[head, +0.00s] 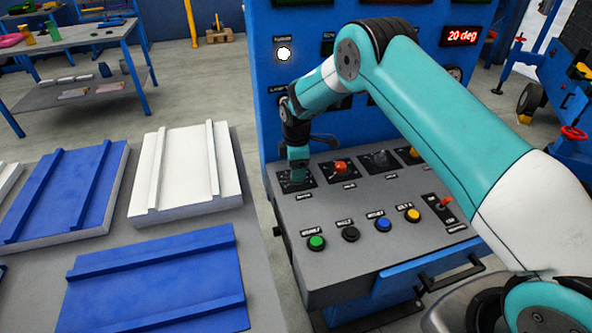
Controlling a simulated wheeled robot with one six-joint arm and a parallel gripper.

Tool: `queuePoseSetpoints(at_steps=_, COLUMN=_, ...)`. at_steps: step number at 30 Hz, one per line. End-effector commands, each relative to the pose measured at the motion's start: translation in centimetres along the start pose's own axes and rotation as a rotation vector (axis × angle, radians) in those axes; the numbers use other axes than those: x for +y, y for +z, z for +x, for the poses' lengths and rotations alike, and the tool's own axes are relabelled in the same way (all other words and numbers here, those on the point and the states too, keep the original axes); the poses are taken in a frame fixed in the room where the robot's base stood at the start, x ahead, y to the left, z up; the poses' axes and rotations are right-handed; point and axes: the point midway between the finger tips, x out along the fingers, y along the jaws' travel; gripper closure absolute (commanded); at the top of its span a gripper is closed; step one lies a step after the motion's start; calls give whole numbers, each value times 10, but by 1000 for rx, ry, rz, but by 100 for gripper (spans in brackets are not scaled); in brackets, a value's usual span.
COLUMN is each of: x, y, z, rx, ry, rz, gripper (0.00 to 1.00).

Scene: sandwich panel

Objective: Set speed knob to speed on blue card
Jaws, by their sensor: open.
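A grey sloping control desk (360,262) bears a row of knobs along its back. My gripper (297,174) points down at the leftmost dial plate (285,186) of this row and hides most of its knob. The gripper is open; I cannot tell whether its fingers touch the knob. To the right are a red-orange knob (341,168), a black knob (380,159) and a yellow knob (411,153). The labels are too small to read, so I cannot tell which is the speed knob. I cannot make out a blue card with a speed on it.
Green (317,242), black, blue and yellow buttons line the desk front, with a red-handled switch (444,203) at right. Blue (150,285) and white ribbed panels (180,178) lie on a grey table at left.

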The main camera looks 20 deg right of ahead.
Motion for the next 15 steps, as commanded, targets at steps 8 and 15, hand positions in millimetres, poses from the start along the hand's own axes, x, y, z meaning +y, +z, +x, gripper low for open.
queuePoseSetpoints(at_steps=8, x=0, y=0, z=22, rx=0, ry=1, rz=1, gripper=36)
queuePoseSetpoints(at_steps=15, x=0, y=0, z=23, rx=0, ry=1, rz=1, gripper=36)
